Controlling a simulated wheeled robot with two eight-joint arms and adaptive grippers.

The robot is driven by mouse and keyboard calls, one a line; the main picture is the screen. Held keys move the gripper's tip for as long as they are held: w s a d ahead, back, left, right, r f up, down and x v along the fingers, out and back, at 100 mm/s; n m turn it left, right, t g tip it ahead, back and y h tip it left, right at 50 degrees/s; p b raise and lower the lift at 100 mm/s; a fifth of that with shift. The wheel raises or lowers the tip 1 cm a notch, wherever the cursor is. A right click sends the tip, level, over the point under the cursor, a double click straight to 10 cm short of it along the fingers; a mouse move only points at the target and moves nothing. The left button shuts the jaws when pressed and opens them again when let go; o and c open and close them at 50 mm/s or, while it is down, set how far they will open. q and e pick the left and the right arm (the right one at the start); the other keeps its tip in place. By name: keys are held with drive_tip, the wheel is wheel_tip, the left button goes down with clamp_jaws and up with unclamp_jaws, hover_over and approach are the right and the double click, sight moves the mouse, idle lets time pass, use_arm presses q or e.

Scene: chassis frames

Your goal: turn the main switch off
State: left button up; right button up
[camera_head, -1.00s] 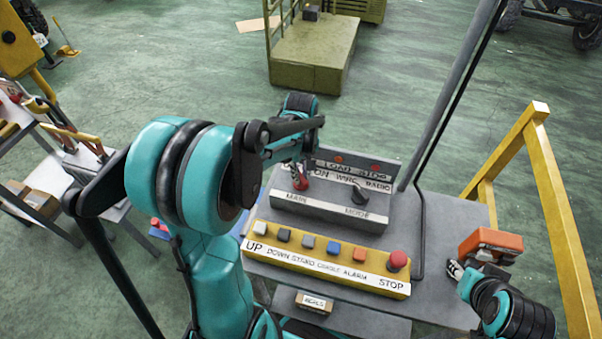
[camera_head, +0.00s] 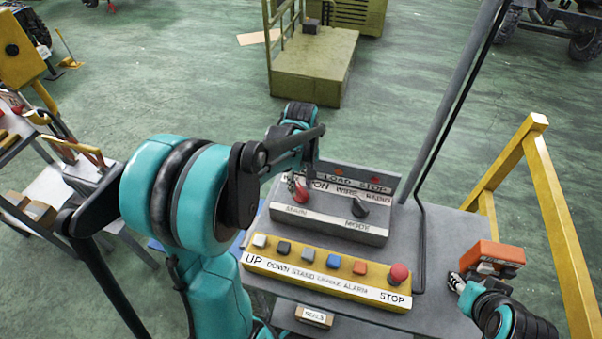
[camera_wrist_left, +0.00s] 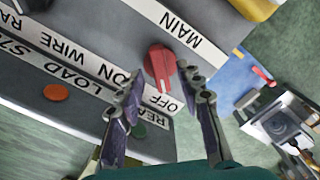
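The red main switch knob (camera_head: 300,194) is on the grey box (camera_head: 342,226) above the MAIN label. It also shows in the left wrist view (camera_wrist_left: 160,64), where the lower end of its ridge lies close to the OFF label (camera_wrist_left: 168,102); I cannot tell which end is the pointer. My left gripper (camera_head: 298,184) is at the knob. In the left wrist view its two fingers (camera_wrist_left: 162,82) are apart, one on each side of the knob's lower end, without clear contact. My right gripper (camera_head: 457,283) is at the console's right side, small and partly hidden.
A black MODE knob (camera_head: 359,207) is right of the red one. A yellow button bar (camera_head: 322,283) with a red STOP button (camera_head: 399,273) lies in front. An orange-topped box (camera_head: 492,255), a grey pole (camera_head: 462,95) and a yellow rail (camera_head: 562,230) stand at the right.

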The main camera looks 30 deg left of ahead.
sight(301, 189)
use_arm(q)
wheel_tip(301, 189, up, 11)
idle(0.3)
idle(0.4)
drive_tip(key=s+d+f+m+t+b, duration=0.2)
drive_tip(key=s+d+f+m, duration=0.1)
drive_tip(key=m, duration=0.1)
drive_tip(key=s+d+f+m+t+b, duration=0.2)
drive_tip(key=s+d+f+m+b, duration=0.1)
drive_tip(key=s+d+f+m, duration=0.1)
drive_tip(key=s+d+f+m+t+b, duration=0.2)
drive_tip(key=s+d+f+m+t, duration=0.1)
drive_tip(key=s, duration=0.1)
drive_tip(key=shift+s+d+f+m+b, duration=0.15)
drive_tip(key=shift+d+f+m+b, duration=0.1)
drive_tip(key=shift+f+m+b, duration=0.15)
